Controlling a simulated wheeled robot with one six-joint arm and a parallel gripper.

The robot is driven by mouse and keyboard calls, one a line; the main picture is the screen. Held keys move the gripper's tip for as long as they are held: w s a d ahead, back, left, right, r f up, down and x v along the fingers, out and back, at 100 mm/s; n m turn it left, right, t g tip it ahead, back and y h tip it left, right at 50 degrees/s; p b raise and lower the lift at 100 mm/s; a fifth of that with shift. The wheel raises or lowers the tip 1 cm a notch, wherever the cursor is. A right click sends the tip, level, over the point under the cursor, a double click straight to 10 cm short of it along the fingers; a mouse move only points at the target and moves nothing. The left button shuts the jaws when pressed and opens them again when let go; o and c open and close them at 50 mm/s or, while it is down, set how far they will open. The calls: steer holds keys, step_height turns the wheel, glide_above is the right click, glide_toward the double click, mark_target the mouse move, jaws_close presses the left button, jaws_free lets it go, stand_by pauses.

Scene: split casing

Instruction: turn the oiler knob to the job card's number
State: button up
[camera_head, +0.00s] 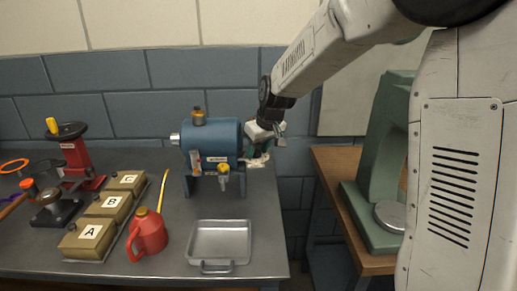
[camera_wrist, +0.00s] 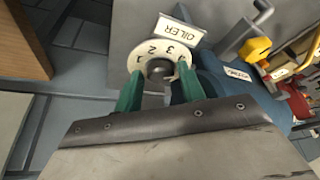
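The oiler dial (camera_wrist: 150,48) is a pale round plate with the digits 1, 2 and 3 readable; the rest of its face is hidden. A white OILER label (camera_wrist: 177,33) sits beside it. The dark round oiler knob (camera_wrist: 160,70) is at the dial's centre. My gripper (camera_wrist: 160,78) has its two green fingers apart, one on each side of the knob, with gaps seeming to show between. In the head view my gripper (camera_head: 268,145) is at the right end of the blue machine (camera_head: 212,140). I cannot make out a job card or the knob's pointer.
A metal tray (camera_head: 219,241), a red oil can (camera_head: 148,234) and boxes marked A (camera_head: 85,239), B and C stand on the grey bench. A red press (camera_head: 80,160) is at the left. A green machine (camera_head: 375,190) stands on a wooden table at the right.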

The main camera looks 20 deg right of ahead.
steer(key=c, duration=0.5)
steer(key=shift+c, duration=0.2)
steer(key=shift+a+m+h, duration=0.15)
steer(key=shift+m+h, duration=0.55)
steer(key=shift+m, duration=0.9)
steer(key=o, duration=1)
steer(key=shift+c, duration=0.2)
steer(key=shift+r, duration=0.1)
